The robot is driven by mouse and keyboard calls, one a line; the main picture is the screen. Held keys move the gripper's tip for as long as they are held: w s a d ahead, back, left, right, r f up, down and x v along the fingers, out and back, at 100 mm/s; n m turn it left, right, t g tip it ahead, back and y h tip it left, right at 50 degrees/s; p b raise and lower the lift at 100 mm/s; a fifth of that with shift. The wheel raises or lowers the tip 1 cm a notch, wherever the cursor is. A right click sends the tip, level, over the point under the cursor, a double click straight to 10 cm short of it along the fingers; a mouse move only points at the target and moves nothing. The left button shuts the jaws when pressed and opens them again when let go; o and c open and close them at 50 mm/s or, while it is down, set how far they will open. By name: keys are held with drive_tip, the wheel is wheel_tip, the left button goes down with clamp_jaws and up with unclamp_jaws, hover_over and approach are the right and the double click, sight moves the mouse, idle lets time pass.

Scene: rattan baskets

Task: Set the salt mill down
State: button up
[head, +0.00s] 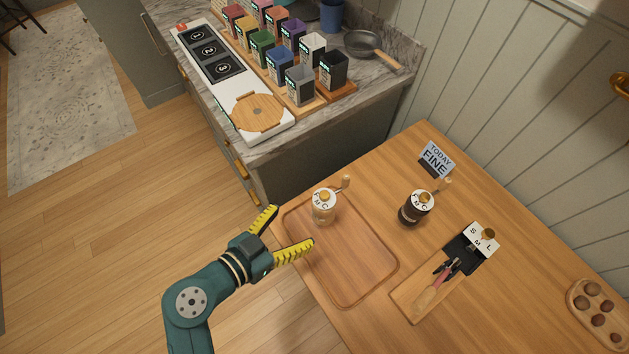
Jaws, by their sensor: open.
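A pale, clear-bodied mill (323,213), which looks like the salt mill, stands upright at the back left part of a wooden tray (352,265). It has a white lettered top, a wooden knob and a side crank. A dark-bodied mill (411,213) with a similar lettered top stands upright on the table to the right of the tray. My gripper (290,229) is open with its yellow fingers spread, in front and to the left of the pale mill in the picture. Nothing shows between the fingers. The gap between fingers and mill in depth is hard to tell.
A wooden board (404,304) with a red-handled tool and an S-M-L block lies right of the tray. A "TODAY FINE" sign (436,158) stands at the back. A counter (367,85) with several coloured boxes is behind. The tray's middle is clear.

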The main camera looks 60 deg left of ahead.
drive_tip(key=w+d+r+m+t, duration=0.1)
drive_tip(key=w+d+r+m, duration=0.1)
drive_tip(key=w+d+r, duration=0.5)
drive_tip(key=w+d+r+m+t, duration=0.1)
drive_tip(key=w+d+r+m, duration=0.1)
drive_tip(key=w+d+r, duration=0.5)
drive_tip(key=d+r+t+h, duration=0.1)
drive_tip(key=d+r+t, duration=0.2)
drive_tip(key=d+r, duration=0.4)
drive_tip(key=d+r+n+t+h, duration=0.1)
drive_tip(key=d+r, duration=0.7)
drive_tip(key=r, duration=0.8)
drive_tip(key=t+h, duration=0.1)
drive_tip(key=t, duration=0.1)
drive_tip(key=shift+d+t, duration=0.15)
drive_tip(key=shift+t, duration=0.25)
